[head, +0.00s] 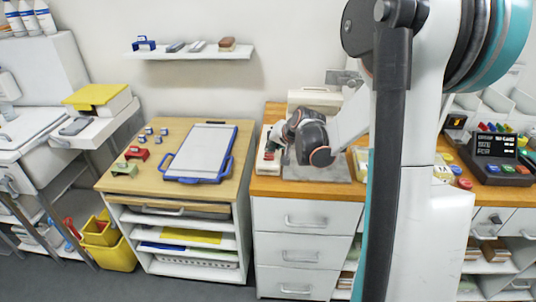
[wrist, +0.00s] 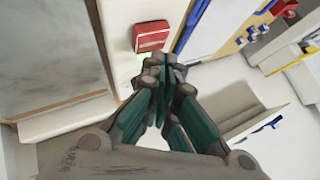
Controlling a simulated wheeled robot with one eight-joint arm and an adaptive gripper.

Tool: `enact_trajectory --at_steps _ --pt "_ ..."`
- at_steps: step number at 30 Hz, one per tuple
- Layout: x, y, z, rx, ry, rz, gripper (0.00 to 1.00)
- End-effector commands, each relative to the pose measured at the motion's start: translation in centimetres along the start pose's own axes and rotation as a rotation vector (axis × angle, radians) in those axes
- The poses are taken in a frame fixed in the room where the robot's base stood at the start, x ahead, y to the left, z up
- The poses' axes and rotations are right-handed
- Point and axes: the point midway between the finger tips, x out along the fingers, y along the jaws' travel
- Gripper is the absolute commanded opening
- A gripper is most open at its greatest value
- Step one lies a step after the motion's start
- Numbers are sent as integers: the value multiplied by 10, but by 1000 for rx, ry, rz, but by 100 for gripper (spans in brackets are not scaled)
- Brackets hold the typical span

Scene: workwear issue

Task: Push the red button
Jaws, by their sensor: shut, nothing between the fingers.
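A red block-shaped button (wrist: 151,36) sits on a pale panel (wrist: 120,20) at the upper middle of the wrist view. In the head view a small red patch, likely the same button (head: 269,156), shows on a white box at the left end of the drawer unit's wooden top. My gripper (wrist: 163,72) is shut and empty, its green-padded fingers together. Its tips are just below and slightly right of the button in the wrist view; I cannot tell whether they touch it. In the head view my gripper (head: 275,139) is by that box, partly hidden by my wrist.
A grey plate (head: 330,168) lies beside the box. A blue-framed board (head: 199,151) and small red and green items lie on the cabinet to the left. A console (head: 497,150) and coloured round pieces (head: 456,171) are at right. A wall shelf (head: 190,53) hangs behind.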

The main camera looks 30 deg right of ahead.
Motion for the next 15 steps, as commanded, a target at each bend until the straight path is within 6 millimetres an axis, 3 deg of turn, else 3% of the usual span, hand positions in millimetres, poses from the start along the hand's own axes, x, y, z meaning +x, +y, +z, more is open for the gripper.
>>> enact_trajectory --at_steps 15 --pt "-22 -16 -16 0 0 0 0"
